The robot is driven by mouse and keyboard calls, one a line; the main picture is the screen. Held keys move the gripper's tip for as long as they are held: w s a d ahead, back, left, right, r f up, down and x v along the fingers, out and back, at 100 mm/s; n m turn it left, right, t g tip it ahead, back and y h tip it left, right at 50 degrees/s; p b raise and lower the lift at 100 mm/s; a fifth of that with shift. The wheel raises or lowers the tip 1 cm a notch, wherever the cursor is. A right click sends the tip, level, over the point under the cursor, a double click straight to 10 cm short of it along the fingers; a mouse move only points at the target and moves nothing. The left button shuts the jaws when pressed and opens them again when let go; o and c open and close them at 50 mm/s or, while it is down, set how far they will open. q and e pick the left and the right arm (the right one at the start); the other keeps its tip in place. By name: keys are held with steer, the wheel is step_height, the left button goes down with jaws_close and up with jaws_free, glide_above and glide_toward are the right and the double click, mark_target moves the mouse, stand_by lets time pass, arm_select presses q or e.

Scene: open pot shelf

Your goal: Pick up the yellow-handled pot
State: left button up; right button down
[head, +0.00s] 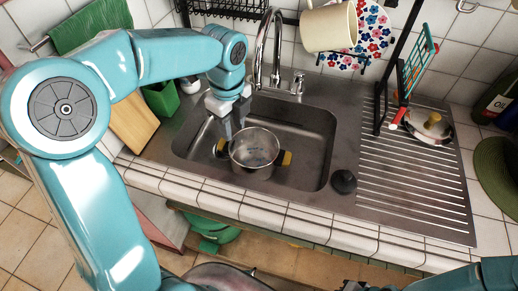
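The yellow-handled pot (254,171) is a small steel pot standing upright in the sink basin. It has a yellow and black handle on its left and another on its right. My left gripper (233,128) points down over the pot's left rim, close to the left handle. Its two grey fingers show a gap between them, and I see nothing held. Whether a finger touches the pot is unclear. My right arm shows only at the bottom right edge, and its gripper is mostly cut off there.
The steel sink (318,128) surrounds the pot, with a tap (277,45) behind it. A black plug (343,182) lies right of the basin. A lid (431,127) and upright racks stand on the ribbed drainer (415,190). A cream mug (328,27) hangs above.

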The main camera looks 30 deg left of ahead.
arm_select(q)
glide_above(238, 162)
step_height(238, 162, down, 10)
steer(key=shift+a+r, duration=0.1)
steer(key=shift+a, duration=0.05)
step_height(238, 162, down, 6)
steer(key=shift+r, duration=0.1)
steer(key=shift+s+f, duration=0.1)
steer(key=shift+f, duration=0.15)
jaws_close()
steer(key=shift+w+r, duration=0.15)
steer(key=shift+w, duration=0.05)
stand_by(1.1)
